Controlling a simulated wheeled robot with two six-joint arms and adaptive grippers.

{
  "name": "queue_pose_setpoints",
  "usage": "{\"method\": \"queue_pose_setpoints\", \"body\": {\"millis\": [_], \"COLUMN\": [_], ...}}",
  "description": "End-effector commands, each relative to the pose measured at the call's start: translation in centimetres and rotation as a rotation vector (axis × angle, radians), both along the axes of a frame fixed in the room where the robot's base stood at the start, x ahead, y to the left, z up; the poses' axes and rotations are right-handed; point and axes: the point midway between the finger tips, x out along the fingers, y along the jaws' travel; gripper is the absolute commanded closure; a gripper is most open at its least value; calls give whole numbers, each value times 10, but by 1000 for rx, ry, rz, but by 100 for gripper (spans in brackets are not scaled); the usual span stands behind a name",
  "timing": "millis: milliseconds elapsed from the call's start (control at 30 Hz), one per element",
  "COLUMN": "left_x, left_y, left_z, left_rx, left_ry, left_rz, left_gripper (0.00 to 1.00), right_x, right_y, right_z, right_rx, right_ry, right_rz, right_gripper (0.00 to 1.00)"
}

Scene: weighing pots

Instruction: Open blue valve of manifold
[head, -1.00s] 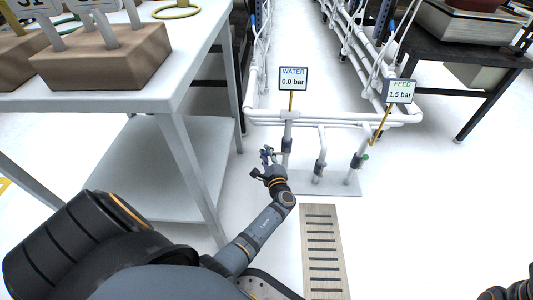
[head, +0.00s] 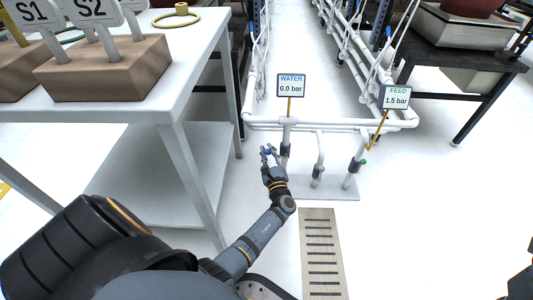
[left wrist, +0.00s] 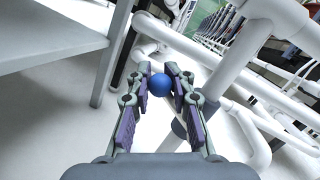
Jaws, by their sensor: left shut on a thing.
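The manifold is white piping on a grey base plate (head: 338,190), with several upright pipes. The WATER display (head: 291,86) reads 0.0 bar and stands above the left pipe. The FEED display (head: 396,97) reads 1.5 bar, near a green valve (head: 363,162) on the right pipe. My left gripper (head: 269,153) is at the left pipe, below the WATER display. In the left wrist view, the blue valve's round knob (left wrist: 160,85) sits between its fingertips, and the gripper is shut on it. The rest of the blue valve is mostly hidden. My right gripper is not in view.
A grey table (head: 196,82) at the left carries a wooden block (head: 105,72) with signs S1 and S2. A dark table (head: 475,70) stands at the upper right. A slotted floor grate (head: 321,250) lies in front of the manifold. The floor around is clear.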

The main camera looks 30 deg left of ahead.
Motion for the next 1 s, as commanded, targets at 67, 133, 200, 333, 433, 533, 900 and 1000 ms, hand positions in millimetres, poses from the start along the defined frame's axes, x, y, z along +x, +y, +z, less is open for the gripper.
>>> {"method": "queue_pose_setpoints", "body": {"millis": [67, 133, 200, 333, 433, 533, 900, 1000], "left_x": [-1, 0, 0, 0, 0, 0, 1, 1], "left_y": [-2, -3, -4, -4, -5, -5, -5, -5], "left_z": [-1, 0, 1, 2, 3, 3, 3, 4], "left_rx": [27, 51, 66, 87, 93, 95, 94, 94], "left_ry": [26, 40, 50, 63, 67, 69, 66, 65], "left_rz": [0, 0, 0, 1, 0, 0, 0, 0], "left_gripper": [100, 100, 100, 100, 100, 100, 62, 56], "right_x": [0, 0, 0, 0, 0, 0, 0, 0], "right_y": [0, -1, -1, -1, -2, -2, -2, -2], "right_z": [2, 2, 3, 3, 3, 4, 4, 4], "right_rx": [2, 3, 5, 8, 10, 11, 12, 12], "right_ry": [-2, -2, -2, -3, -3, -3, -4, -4], "right_rz": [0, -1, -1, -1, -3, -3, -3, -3], "right_gripper": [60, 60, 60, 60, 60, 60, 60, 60]}}
